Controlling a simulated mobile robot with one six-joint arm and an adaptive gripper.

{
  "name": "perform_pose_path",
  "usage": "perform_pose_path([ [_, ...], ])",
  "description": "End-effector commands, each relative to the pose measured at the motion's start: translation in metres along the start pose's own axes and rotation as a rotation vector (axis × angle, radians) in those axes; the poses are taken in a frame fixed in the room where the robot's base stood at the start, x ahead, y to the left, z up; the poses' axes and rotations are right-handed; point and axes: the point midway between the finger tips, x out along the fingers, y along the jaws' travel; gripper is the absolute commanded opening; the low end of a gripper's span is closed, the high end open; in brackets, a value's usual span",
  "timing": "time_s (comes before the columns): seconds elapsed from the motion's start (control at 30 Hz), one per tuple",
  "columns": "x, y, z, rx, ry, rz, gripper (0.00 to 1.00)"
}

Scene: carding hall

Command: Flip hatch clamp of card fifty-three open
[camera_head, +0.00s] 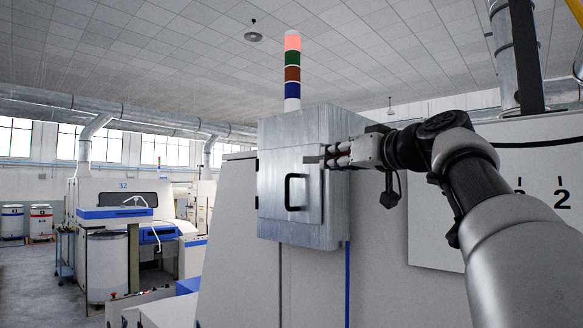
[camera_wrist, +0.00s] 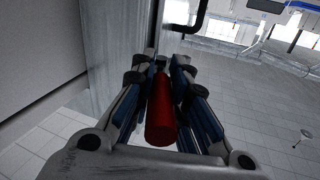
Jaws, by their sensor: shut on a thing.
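The hatch is a grey metal door (camera_head: 290,187) with a black bar handle (camera_head: 289,191) on a metal box (camera_head: 335,206) at the machine's front. It looks closed. My gripper (camera_head: 326,157) is at the upper right edge of the door. In the wrist view, my gripper (camera_wrist: 160,75) is shut on the red grip of the clamp (camera_wrist: 160,115), which lies lengthwise between the two fingers. The clamp's base and its joint with the box are mostly hidden by the fingers. The black door handle also shows at the top of the wrist view (camera_wrist: 186,42).
A signal tower (camera_head: 292,75) with its red top lit stands above the box. A light panel (camera_head: 437,235) with dark numerals is at right, behind my arm. Another machine (camera_head: 122,198) marked 32 stands at left. Open floor (camera_head: 35,280) lies at far left.

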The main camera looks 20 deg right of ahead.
Motion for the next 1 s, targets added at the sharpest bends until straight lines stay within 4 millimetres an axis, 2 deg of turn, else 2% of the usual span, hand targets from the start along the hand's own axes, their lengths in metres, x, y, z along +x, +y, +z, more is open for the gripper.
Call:
perform_pose_path([
  [0.03,0.0004,0.0062,-0.0029,0.002,-0.005,-0.038,0.0],
  [0.5,0.0032,0.0126,-0.008,0.003,-0.038,-0.382,0.0],
  [1.0,0.0041,0.0139,-0.0048,0.001,-0.046,-0.482,0.0],
])
